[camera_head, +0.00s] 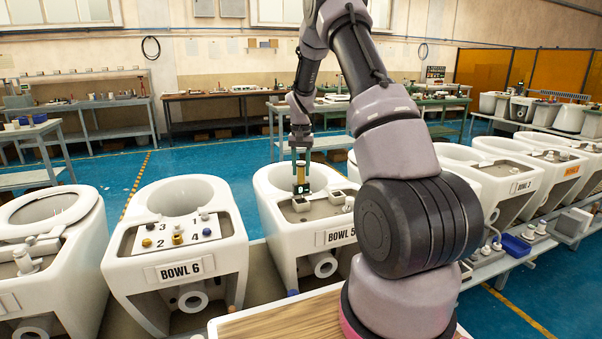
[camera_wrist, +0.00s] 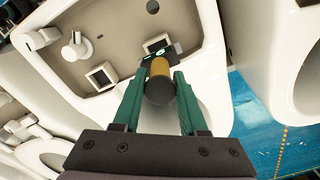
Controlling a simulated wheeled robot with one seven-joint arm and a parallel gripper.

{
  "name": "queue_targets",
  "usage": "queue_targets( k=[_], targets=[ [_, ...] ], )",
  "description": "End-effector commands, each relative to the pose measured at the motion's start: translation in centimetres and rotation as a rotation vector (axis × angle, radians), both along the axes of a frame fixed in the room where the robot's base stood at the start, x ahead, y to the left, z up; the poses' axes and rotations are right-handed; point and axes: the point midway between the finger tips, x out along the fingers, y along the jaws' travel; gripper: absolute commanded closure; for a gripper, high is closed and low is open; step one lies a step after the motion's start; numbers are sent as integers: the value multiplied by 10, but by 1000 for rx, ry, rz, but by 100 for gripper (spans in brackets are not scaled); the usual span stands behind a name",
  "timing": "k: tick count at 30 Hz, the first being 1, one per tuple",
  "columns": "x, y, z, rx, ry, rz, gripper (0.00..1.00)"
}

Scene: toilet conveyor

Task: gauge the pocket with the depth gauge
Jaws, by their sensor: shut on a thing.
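My gripper (camera_head: 299,160) is shut on the depth gauge (camera_head: 301,182), a brass-yellow cylinder with a dark end and a green-lit display. In the wrist view the gauge (camera_wrist: 159,68) sits between my two green fingers (camera_wrist: 160,82). The gauge is above the grey deck of Bowl 5 (camera_head: 342,237). That deck has two square, pale-rimmed pockets: one pocket (camera_wrist: 102,76) is open to view, and the other (camera_wrist: 155,43) lies just past the gauge, partly covered by it. The gauge's tip is hidden, so I cannot tell whether it touches or enters a pocket.
White fittings (camera_wrist: 77,47) stand on the same deck near the pockets. Bowl 6 (camera_head: 185,270), to the left, carries a numbered white plate (camera_head: 145,240) with small coloured knobs. More bowls stand to the right. A blue tray (camera_head: 515,246) sits at the right.

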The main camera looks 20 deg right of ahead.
Motion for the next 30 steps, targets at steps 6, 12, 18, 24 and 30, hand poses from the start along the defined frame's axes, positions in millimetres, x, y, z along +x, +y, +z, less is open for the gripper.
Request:
queue_targets(
  k=[6,12,18,24,30],
  targets=[
    [1,0,14,0,-2,0,100],
    [1,0,27,-1,-3,-1,100],
    [1,0,37,-1,-3,-1,100],
    [0,0,41,0,-1,-1,100],
    [0,0,41,0,-2,-1,100]
  ],
)
